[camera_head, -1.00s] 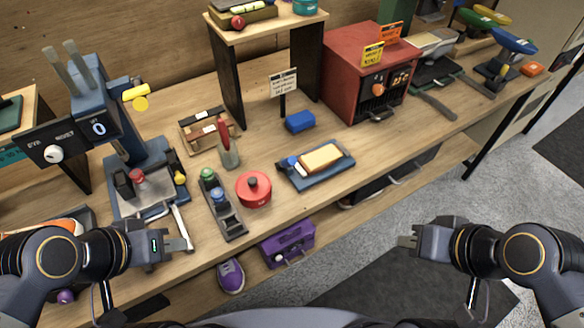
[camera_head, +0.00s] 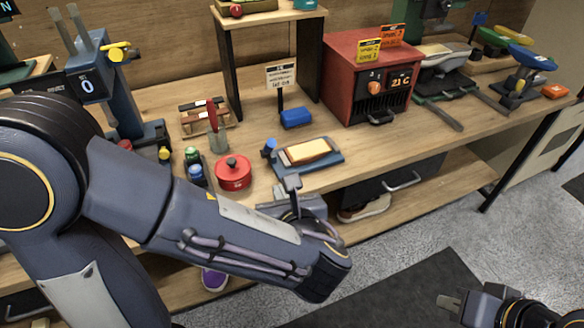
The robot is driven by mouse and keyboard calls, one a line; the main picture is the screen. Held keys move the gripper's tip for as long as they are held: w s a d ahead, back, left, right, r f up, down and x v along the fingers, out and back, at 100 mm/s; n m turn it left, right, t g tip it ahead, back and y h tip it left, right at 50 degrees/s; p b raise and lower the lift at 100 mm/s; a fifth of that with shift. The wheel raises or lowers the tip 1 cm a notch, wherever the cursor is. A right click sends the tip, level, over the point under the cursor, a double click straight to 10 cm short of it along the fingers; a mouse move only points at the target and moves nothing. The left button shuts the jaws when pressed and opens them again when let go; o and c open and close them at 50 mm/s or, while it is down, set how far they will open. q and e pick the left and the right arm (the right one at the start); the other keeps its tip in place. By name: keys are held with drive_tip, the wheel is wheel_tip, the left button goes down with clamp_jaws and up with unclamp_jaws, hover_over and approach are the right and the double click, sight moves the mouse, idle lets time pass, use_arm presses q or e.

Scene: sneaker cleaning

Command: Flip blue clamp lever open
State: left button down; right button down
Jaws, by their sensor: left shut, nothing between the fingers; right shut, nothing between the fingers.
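A dark blue tray-like base (camera_head: 328,164) lies near the front edge of the workbench with a yellow-tan block (camera_head: 308,152) on it. A small blue lever or knob (camera_head: 269,149) stands at the base's left end; I take it as the clamp lever, and it looks upright. I cannot tell its exact position. My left gripper (camera_head: 291,183) is shut and empty, just in front of the base, below and right of the lever. I see no contact with the lever. My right gripper (camera_head: 447,302) is shut and empty over the floor at lower right.
A red round tin (camera_head: 234,173) and small capped bottles (camera_head: 194,166) stand left of the lever. A blue block (camera_head: 297,118) lies behind the base. A red oven-like box (camera_head: 366,80) stands further right. My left forearm hides the bench's front left.

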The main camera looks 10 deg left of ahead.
use_arm(q)
drive_tip(key=shift+d+m+t, duration=0.4)
drive_tip(key=shift+d+m, duration=0.1)
drive_tip(key=shift+d, duration=0.2)
drive_tip(key=shift+w, duration=0.1)
approach(272, 149)
wheel_tip(272, 149, down, 4)
drive_tip(key=w+a, duration=0.1)
drive_tip(key=shift+w+a+r+p, duration=0.25)
drive_tip(key=shift+w+r, duration=0.1)
drive_tip(key=shift+w, duration=0.25)
drive_tip(key=shift+w+a+r+p, duration=0.15)
drive_tip(key=shift+w+a+r, duration=0.15)
drive_tip(key=shift+w, duration=0.35)
drive_tip(key=shift+w+a+r+p, duration=0.2)
drive_tip(key=shift+w+r, duration=0.15)
drive_tip(key=shift+w, duration=0.25)
